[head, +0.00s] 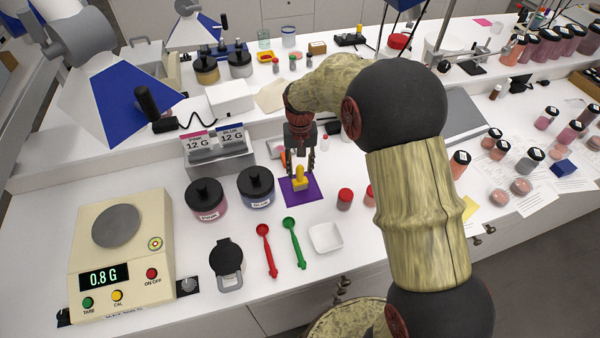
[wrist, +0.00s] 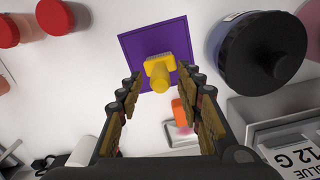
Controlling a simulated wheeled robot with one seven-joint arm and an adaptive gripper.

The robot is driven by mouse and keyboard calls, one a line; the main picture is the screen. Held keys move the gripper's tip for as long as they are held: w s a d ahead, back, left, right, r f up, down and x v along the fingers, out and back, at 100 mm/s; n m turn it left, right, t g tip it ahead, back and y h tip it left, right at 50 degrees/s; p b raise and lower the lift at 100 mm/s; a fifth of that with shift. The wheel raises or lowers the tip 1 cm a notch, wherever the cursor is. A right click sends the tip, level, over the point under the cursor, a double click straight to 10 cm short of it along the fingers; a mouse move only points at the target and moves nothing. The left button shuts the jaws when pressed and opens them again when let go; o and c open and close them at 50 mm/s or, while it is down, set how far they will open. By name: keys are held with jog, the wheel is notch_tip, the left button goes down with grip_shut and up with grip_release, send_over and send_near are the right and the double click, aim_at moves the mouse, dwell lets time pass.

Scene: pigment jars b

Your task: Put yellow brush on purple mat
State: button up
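The yellow brush (head: 299,182) is on the purple mat (head: 304,197) in the head view. In the wrist view, the yellow brush (wrist: 160,73) shows against the purple mat (wrist: 135,52), its handle end toward the camera and partly past the mat's near edge in the picture. My gripper (head: 299,170) is over the mat, with fingers down on either side of the brush. In the wrist view my gripper (wrist: 164,84) has its fingers spread wide, with a visible gap to the brush on both sides.
A blue-labelled jar (head: 256,187) and a pink-labelled jar (head: 206,199) stand left of the mat. Red-lidded jars (head: 345,198) stand to its right. A card holder (head: 217,153) is behind. Red (head: 266,250) and green (head: 293,242) spoons and a white dish (head: 326,237) lie in front.

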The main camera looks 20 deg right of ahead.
notch_tip(320, 180, up, 8)
jog(key=shift+f+p, duration=0.1)
jog(key=shift+p, duration=0.35)
jog(key=s+r+n+t, duration=0.1)
jog(key=s+r+t, duration=0.2)
jog(key=s+r, duration=1.1)
jog(key=s+r+n+t, duration=0.1)
jog(key=s+r+t, duration=0.1)
jog(key=s, duration=1.3)
jog(key=shift+s+t, duration=0.2)
jog(key=shift+t, duration=0.1)
